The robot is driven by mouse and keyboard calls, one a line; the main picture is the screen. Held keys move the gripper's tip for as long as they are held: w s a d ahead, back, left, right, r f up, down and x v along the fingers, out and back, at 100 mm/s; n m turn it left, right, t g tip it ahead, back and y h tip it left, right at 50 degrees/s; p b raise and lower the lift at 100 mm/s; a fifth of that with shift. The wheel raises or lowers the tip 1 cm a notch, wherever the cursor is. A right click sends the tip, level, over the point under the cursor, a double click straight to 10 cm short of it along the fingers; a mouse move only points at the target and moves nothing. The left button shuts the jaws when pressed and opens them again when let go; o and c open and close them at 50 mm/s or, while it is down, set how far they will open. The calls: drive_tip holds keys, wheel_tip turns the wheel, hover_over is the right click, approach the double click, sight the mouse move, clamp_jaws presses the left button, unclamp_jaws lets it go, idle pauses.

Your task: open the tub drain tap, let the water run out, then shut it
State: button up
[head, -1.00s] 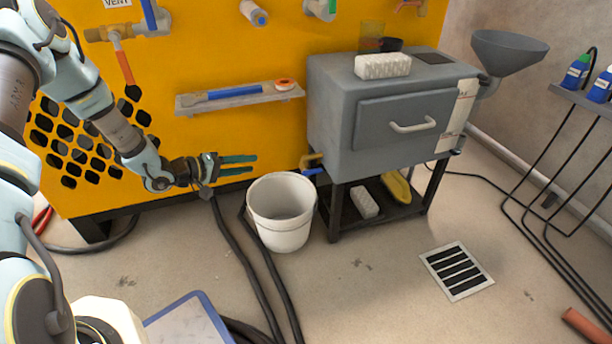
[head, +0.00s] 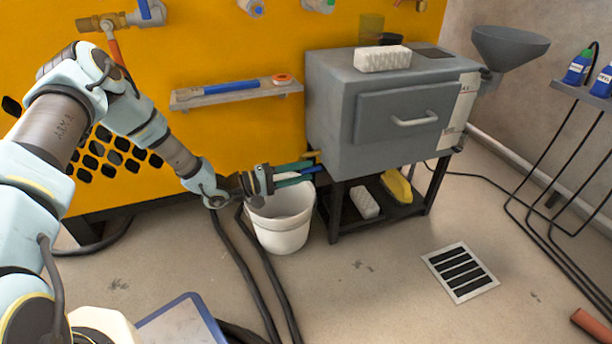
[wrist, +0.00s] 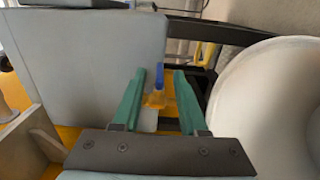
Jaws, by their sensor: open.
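The drain tap (head: 312,154) has a brass body and a blue lever, and sits low on the left side of the grey tub (head: 340,150). In the wrist view the tap's blue lever (wrist: 160,75) shows between my green fingertips. My gripper (head: 312,171) is open, its fingers reaching right over the white bucket to the tap. In the wrist view my gripper (wrist: 160,72) has clear gaps on both sides of the lever. I cannot tell how deep the lever sits between the fingers. The bucket (head: 283,235) stands on the floor below the tap; my gripper hides part of its rim.
The tub stands on a black stand whose lower shelf holds a white block (head: 364,202) and a yellow item (head: 397,188). A small wall shelf (head: 236,95) is above my gripper. Black hoses (head: 255,275) run along the floor left of the bucket. A floor grate (head: 461,272) lies at right.

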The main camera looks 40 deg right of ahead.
drive_tip(key=shift+s+d, duration=0.2)
drive_tip(key=shift+d, duration=0.45)
clamp_jaws()
